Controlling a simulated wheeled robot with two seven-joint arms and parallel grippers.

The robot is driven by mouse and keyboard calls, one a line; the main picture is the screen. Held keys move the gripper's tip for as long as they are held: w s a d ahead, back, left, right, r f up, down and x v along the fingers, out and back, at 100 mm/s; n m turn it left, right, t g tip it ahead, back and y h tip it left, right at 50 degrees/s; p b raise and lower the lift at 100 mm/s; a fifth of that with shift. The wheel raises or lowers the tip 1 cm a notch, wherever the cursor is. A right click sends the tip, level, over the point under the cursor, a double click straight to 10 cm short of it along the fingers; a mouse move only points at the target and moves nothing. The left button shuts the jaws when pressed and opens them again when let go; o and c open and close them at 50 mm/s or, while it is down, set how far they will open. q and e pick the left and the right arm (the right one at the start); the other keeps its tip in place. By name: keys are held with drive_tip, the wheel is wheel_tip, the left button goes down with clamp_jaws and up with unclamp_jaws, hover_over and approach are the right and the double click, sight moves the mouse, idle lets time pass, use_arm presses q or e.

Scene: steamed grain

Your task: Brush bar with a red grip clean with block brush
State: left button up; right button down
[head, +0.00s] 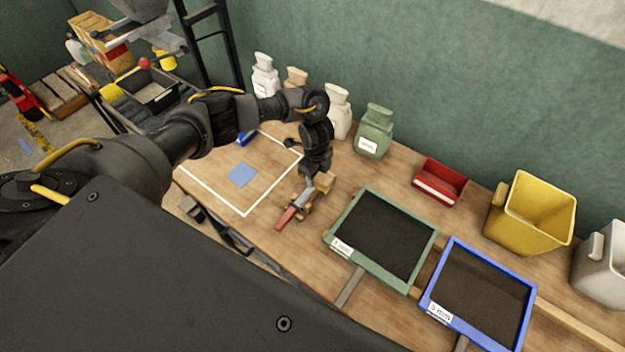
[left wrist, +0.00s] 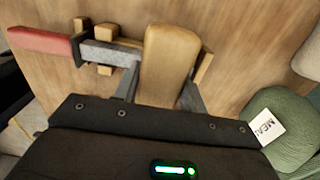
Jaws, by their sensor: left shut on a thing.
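The bar (head: 303,198) is grey with a red grip (head: 287,216) and lies near the table's front edge. In the left wrist view the bar (left wrist: 110,53) lies across wooden supports (left wrist: 104,69), its red grip (left wrist: 40,42) pointing left. My left gripper (head: 318,180) is above the bar's other end. It is shut on a tan block, the block brush (left wrist: 168,60), which also shows in the head view (head: 325,182). The brush covers the bar's far end; I cannot tell whether they touch. My right gripper is not in view.
A green-framed sieve (head: 417,229) and a blue-framed sieve (head: 529,317) lie to the right. Behind them are a red tray (head: 438,190) and a yellow bin (head: 528,232). A green sack (head: 374,132) stands by the wall. A white outlined area with a blue square (head: 241,174) is at left.

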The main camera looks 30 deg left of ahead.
use_arm(q)
drive_tip(key=shift+w+d, duration=0.1)
drive_tip(key=shift+w, duration=0.3)
drive_tip(key=shift+w+f+b, duration=0.15)
drive_tip(key=shift+w+b, duration=0.25)
drive_tip(key=shift+b, duration=0.3)
drive_tip(key=shift+w+d+b, duration=0.2)
drive_tip(key=shift+w+b, duration=0.5)
drive_tip(key=shift+w, duration=0.05)
